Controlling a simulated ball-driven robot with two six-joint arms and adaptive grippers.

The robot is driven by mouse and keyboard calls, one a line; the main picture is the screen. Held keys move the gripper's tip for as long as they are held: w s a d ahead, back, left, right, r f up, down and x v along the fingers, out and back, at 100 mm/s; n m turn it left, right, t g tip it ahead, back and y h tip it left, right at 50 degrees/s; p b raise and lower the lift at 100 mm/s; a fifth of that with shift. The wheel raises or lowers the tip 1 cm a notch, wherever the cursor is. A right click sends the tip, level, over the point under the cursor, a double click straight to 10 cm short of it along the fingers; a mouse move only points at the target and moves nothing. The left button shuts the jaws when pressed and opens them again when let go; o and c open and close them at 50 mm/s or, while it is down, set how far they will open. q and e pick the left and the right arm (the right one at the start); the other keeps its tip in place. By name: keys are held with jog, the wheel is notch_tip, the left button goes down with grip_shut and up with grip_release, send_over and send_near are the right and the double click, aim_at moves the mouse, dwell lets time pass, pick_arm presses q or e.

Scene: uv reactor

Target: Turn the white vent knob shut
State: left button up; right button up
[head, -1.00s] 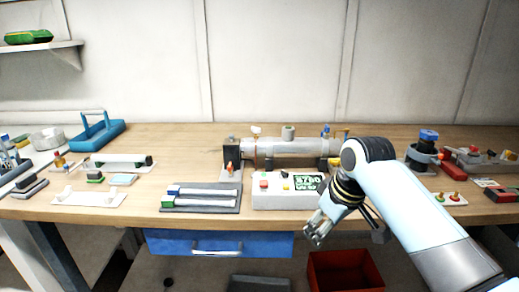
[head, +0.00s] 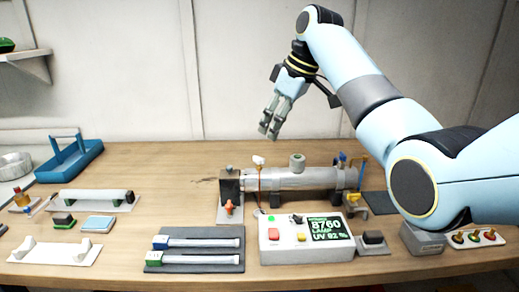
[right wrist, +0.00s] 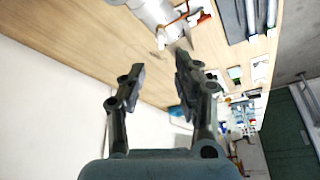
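The white vent knob (head: 259,161) sits on top of a thin stem near the left end of the grey reactor cylinder (head: 300,178). My right gripper (head: 268,130) is above the knob, pointing down, with a visible gap in the picture between them. In the right wrist view the two fingers (right wrist: 160,66) are spread with nothing between them. My left gripper is not in view.
A control box (head: 302,238) with a green display stands in front of the reactor. A grey tray with two tubes (head: 195,249) lies to its left. A blue carrier (head: 70,160) stands at the back left. Bare table lies left of the reactor.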

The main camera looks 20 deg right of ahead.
aim_at(262, 158)
jog(key=x, duration=0.5)
jog(key=shift+s+f, duration=0.1)
jog(key=shift+f, duration=0.1)
jog(key=x, duration=0.3)
jog(key=shift+f, duration=0.2)
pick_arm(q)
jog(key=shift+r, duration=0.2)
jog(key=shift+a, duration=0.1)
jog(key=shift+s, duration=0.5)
pick_arm(e)
grip_shut()
